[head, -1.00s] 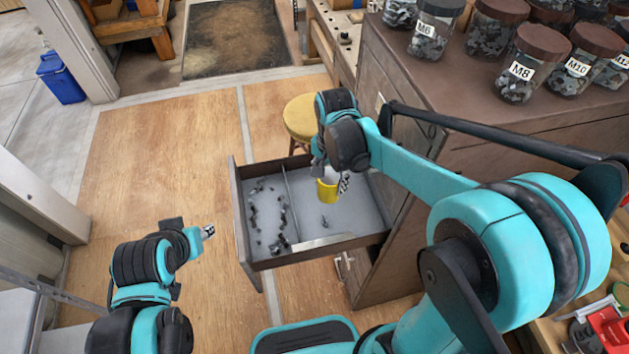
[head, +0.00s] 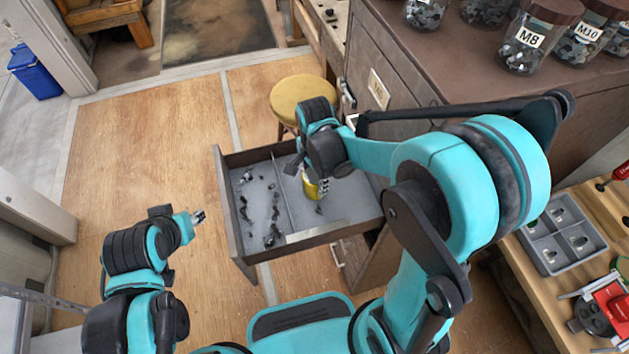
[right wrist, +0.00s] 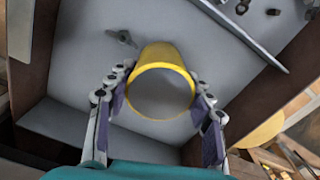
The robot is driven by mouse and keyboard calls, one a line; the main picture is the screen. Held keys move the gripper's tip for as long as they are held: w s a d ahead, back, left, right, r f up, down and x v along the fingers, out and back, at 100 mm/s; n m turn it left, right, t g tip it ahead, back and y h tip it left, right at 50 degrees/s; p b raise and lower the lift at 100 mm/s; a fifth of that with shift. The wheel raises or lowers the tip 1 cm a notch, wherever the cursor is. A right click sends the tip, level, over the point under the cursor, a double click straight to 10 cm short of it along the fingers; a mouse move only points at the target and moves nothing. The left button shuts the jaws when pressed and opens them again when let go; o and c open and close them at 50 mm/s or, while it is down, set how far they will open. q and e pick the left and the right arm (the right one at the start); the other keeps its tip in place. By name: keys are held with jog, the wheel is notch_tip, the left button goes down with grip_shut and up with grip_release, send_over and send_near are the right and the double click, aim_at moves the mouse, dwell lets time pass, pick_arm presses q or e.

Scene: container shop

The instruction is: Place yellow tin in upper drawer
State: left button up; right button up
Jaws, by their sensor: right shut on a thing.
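The yellow tin (head: 311,190) is inside the open drawer (head: 230,214), in the right, emptier compartment. In the head view the right gripper (head: 317,180) reaches down into the drawer. Whether the tin touches the floor I cannot tell. My left gripper (head: 198,217) is outside the drawer at the left, empty; its finger gap is too small to judge.
A thin divider (head: 284,197) splits the drawer; several dark bolts (head: 272,212) lie left of it. One small part lies near the tin. A yellow stool (head: 302,91) stands behind the drawer. The cabinet top (head: 450,55) carries labelled jars (head: 525,48). A grey tray (head: 562,235) lies at right.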

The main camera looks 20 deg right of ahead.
jog(key=shift+f, duration=0.1)
jog(key=shift+f, duration=0.15)
jog(key=o, duration=1.5)
jog(key=shift+o, duration=0.2)
